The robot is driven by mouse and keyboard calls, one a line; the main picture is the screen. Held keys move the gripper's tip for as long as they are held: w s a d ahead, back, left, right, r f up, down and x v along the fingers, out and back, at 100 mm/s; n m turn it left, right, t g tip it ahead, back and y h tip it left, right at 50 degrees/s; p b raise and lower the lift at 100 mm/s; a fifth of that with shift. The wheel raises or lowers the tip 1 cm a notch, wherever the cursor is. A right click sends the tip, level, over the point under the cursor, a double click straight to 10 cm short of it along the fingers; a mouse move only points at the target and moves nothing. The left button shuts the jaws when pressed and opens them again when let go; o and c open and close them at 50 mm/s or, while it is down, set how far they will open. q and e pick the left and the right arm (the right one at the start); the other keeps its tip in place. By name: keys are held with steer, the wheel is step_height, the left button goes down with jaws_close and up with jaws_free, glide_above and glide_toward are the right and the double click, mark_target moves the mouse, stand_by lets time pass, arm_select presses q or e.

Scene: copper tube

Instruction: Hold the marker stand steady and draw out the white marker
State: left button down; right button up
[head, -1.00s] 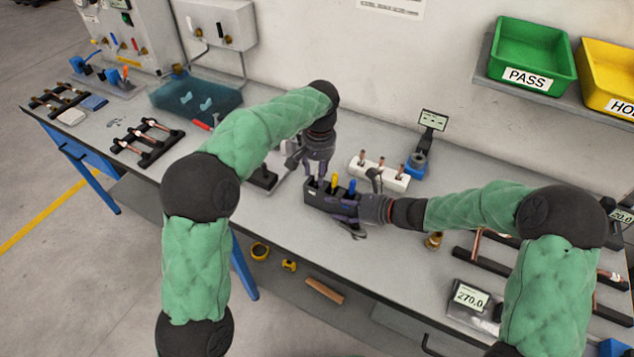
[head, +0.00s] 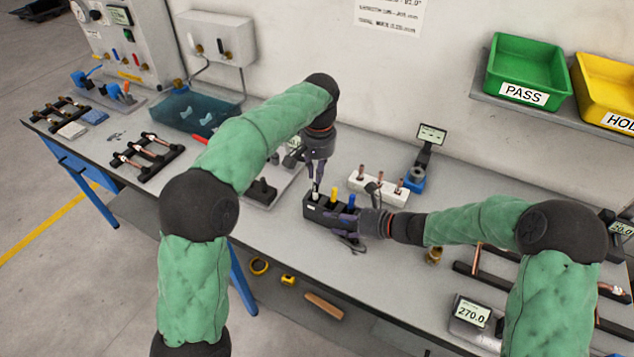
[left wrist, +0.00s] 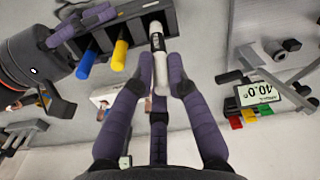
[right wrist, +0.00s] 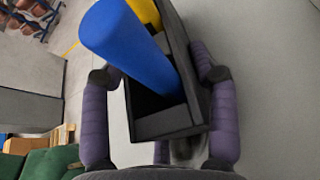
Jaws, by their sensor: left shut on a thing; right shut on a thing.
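The black marker stand (head: 322,210) stands on the bench in the head view. My right gripper (head: 346,226) is shut on it, with a finger on either side of the stand (right wrist: 180,122) in the right wrist view. The blue marker (head: 351,201) and yellow marker (head: 334,194) sit in their slots. My left gripper (head: 315,184) is above the stand's left end, shut on the white marker (left wrist: 158,45). In the left wrist view the labelled marker is upright between the fingers, its far end at the stand's end slot. How deep it sits is hidden.
A white block (head: 379,188) with copper pieces stands just behind the stand. A blue device with a small display (head: 432,135) is behind it. A grey plate with a black fixture (head: 262,190) lies to the left.

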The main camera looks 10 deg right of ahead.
arm_select(q)
steer(key=shift+r, duration=2.4)
arm_select(e)
steer(key=shift+f, duration=0.15)
steer(key=o, duration=1.3)
steer(key=shift+d, duration=0.1)
steer(key=v, duration=1.2)
